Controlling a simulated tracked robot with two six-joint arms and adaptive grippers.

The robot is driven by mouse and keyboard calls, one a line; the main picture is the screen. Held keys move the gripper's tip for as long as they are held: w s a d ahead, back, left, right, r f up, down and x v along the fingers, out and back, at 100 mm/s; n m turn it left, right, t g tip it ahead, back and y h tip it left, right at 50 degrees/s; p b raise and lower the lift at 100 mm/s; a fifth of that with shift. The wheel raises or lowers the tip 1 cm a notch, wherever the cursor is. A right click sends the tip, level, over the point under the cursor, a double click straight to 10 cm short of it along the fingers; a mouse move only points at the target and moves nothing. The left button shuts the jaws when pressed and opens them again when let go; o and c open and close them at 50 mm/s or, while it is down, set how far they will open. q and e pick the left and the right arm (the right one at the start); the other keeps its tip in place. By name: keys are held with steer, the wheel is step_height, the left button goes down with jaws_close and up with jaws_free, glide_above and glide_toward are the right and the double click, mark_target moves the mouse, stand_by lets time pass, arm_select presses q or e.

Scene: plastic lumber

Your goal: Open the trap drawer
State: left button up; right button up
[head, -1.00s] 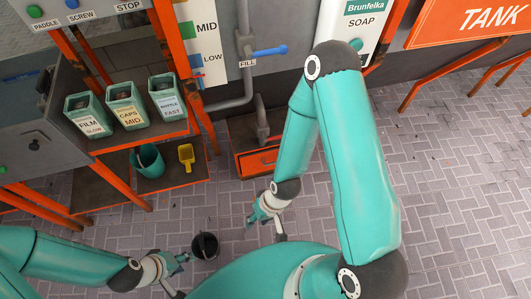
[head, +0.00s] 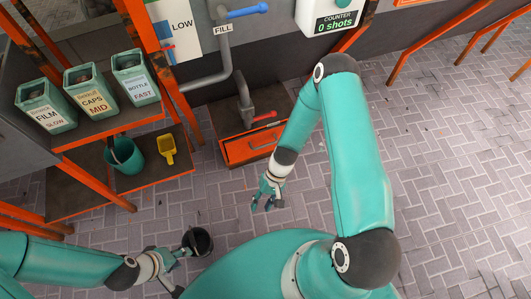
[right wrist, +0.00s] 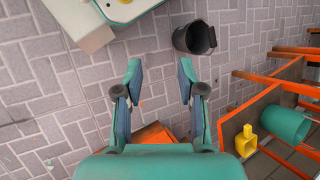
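The trap drawer (head: 236,154) is an orange front with a small handle (head: 262,143), low under the grey drain pipe. It looks flush with its dark housing. In the right wrist view an orange piece (right wrist: 154,132), probably this drawer, shows partly hidden behind my gripper. My right gripper (head: 264,207) is in front of and below the drawer, apart from it. Its fingers are spread and empty in the right wrist view (right wrist: 160,76). My left gripper (head: 176,268) is at the lower left by a black bucket; its finger opening is unclear.
The black bucket (head: 198,241) stands on the brick floor and also shows in the right wrist view (right wrist: 194,38). A lower shelf holds a teal bin (head: 127,157) and a yellow scoop (head: 167,148). Orange legs stand left of the drawer.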

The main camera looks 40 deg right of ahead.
steer(key=w+d+f+m+t+y+b, duration=0.1)
steer(key=w+d+f+y+b, duration=0.15)
steer(key=f, duration=0.35)
steer(key=w+d+f+m+t+y+b, duration=0.1)
steer(key=w+f+m+y+b, duration=0.1)
steer(key=f+b, duration=0.3)
steer(key=m+t+b, duration=0.2)
steer(key=t+b, duration=1.1)
steer(key=t, duration=0.4)
glide_toward(266, 145)
arm_select(q)
step_height(266, 145, down, 25)
steer(key=b, duration=0.1)
arm_select(e)
steer(key=shift+g, duration=0.3)
steer(key=x, duration=1)
steer(key=shift+w+f, duration=0.15)
steer(key=shift+w, duration=0.05)
jaws_close()
